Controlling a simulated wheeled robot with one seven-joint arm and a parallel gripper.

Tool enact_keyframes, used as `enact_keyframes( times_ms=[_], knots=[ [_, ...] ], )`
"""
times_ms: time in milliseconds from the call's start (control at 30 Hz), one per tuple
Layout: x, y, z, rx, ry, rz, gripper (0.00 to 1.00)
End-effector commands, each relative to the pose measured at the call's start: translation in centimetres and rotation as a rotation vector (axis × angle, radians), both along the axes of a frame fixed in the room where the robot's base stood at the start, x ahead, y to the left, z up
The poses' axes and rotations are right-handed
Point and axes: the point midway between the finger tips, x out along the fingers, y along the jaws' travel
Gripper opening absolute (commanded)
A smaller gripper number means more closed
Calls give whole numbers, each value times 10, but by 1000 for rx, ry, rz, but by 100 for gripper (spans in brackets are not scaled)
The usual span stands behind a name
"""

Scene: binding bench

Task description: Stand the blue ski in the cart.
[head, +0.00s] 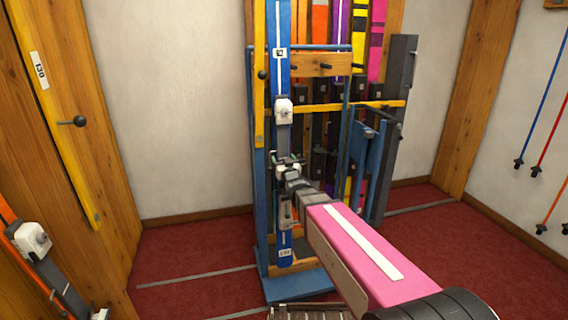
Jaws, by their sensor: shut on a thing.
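The blue ski (279,62) stands nearly upright in the middle of the head view, with a white number label and white-and-dark binding parts. Its top runs out of the picture. My gripper (288,163) is shut on it around mid-length, at the binding. The cart (257,205) is a blue frame with a yellow crossbar and a blue base, right behind the ski. The ski's lower end (285,256) shows just above the base, at the cart's front left. I cannot tell whether it touches the cart. My arm hides part of the cart's lower right.
Several coloured skis, including a purple one (336,25) and a pink one (377,40), stand in the cart. A wooden panel (60,85) with a yellow bar is at the left, above another ski's binding (32,238). Poles (539,100) hang at the right wall. Red carpet is open on both sides.

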Motion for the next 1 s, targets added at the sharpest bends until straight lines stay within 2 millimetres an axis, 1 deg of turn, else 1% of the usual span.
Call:
enact_keyframes(
  times_ms=[100, 1000],
  knots=[
    [8, 2, 1, 1, -3, 1, 0],
    [56, 16, -1, -2, 10, 1, 0]
  ],
)
